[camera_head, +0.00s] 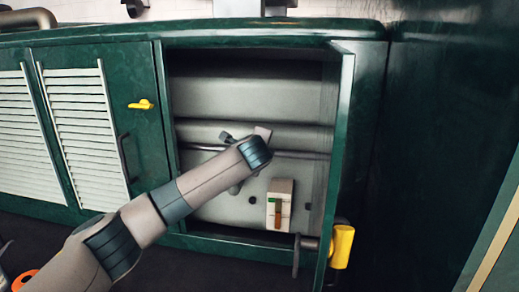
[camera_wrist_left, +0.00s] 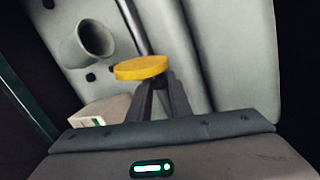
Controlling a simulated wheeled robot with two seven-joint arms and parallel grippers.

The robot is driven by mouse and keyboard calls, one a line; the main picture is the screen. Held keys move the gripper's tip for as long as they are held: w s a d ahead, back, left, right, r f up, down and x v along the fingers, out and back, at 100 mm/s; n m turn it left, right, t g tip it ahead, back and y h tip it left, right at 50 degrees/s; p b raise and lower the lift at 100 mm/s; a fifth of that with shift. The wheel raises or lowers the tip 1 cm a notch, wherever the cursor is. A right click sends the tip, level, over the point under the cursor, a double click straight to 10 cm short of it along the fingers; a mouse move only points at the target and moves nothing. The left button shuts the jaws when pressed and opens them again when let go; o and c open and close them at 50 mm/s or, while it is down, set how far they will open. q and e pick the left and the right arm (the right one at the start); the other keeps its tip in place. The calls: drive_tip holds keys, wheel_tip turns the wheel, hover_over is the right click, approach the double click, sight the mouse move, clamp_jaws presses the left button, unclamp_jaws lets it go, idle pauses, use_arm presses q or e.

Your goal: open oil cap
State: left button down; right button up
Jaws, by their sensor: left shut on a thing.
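The yellow round oil cap (camera_wrist_left: 141,68) is between the fingers of my left gripper (camera_wrist_left: 160,82), which is shut on it. The cap is apart from a grey open pipe neck (camera_wrist_left: 97,38) on the upper left in the left wrist view; the neck's dark mouth shows. In the head view my left arm reaches into the open green cabinet (camera_head: 358,110). The arm hides the cap and most of the gripper there. My right gripper is in neither view.
The cabinet door stands open at the right, with a yellow handle (camera_head: 342,246). A pale box with a green and red marking (camera_head: 279,205) sits on the inner wall. A horizontal rod (camera_head: 300,155) crosses it. Closed louvred doors (camera_head: 80,130) lie to the left.

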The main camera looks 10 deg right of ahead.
use_arm(q)
drive_tip(key=c, duration=1.7)
unclamp_jaws()
drive_tip(key=shift+o, duration=0.2)
drive_tip(key=b+v, duration=0.7)
drive_tip(key=v, duration=1)
drive_tip(key=shift+s, duration=0.2)
